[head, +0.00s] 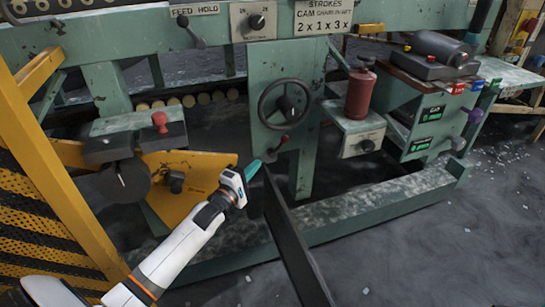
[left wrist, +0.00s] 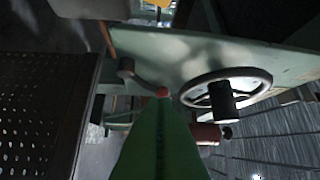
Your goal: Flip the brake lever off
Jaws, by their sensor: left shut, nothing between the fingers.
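A small dark lever with a red knob (head: 284,139) is on the green machine, just below the handwheel; I see no label naming it the brake lever. In the left wrist view a curved dark lever (left wrist: 135,77) ends in a red knob (left wrist: 162,92), right at the fingertips. My left gripper (head: 253,170) has green fingers and is shut and empty, below and left of the knob in the head view. It also shows in the left wrist view (left wrist: 160,108). Whether the fingertips touch the knob I cannot tell. My right gripper is not in view.
The handwheel (head: 264,112) is close above the lever. A dark flat bar (head: 290,240) runs down beside my left gripper. A yellow plate (head: 195,170) is to its left. A red cylinder (head: 360,92) stands on a shelf to the right. Grey floor is open at lower right.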

